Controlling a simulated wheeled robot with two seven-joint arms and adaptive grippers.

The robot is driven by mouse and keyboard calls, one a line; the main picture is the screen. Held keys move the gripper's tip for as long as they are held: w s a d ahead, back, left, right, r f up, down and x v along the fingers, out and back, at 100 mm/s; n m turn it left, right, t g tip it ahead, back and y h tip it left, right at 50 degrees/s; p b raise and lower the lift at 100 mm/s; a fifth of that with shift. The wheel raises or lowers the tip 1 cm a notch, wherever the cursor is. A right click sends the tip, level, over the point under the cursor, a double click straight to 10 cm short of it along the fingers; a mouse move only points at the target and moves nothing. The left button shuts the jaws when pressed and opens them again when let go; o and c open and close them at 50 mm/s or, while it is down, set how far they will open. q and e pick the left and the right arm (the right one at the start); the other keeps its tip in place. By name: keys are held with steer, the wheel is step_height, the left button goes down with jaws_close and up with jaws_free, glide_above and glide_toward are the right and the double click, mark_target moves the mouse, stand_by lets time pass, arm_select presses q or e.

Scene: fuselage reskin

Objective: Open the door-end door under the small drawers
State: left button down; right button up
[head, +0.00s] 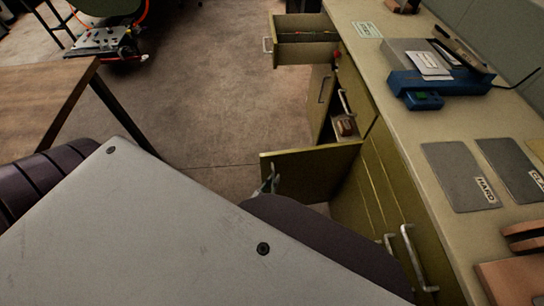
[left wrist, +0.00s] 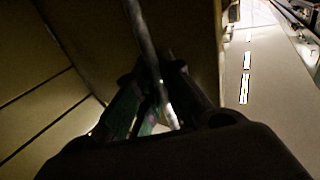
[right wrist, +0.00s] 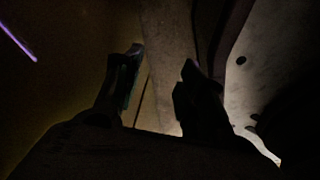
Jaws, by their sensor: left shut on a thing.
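The olive cabinet (head: 375,205) runs along the right in the head view. Nearer, another olive panel (head: 312,168) stands out from the cabinet front. My left gripper (head: 270,184) is at that panel's free end. In the left wrist view the left gripper (left wrist: 155,112) is shut on a metal bar handle (left wrist: 146,40). My right gripper (right wrist: 158,72) has its fingers apart, with nothing clearly between them; that view is dark.
The worktop (head: 400,125) carries a blue device (head: 440,85), grey plates (head: 458,175) and wooden blocks. A brown block (head: 345,127) shows at the cabinet opening. A wooden table (head: 40,100) stands at the left. Bare floor (head: 200,90) lies between table and cabinet.

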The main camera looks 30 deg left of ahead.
arm_select(q)
steer(key=c, duration=1.5)
jaws_free()
steer(key=shift+c, duration=0.2)
steer(key=shift+s, duration=0.1)
steer(key=shift+s, duration=0.1)
steer(key=s, duration=1.1)
steer(key=shift+s+d, duration=0.25)
steer(key=shift+s, duration=0.1)
steer(key=shift+w+f, duration=0.1)
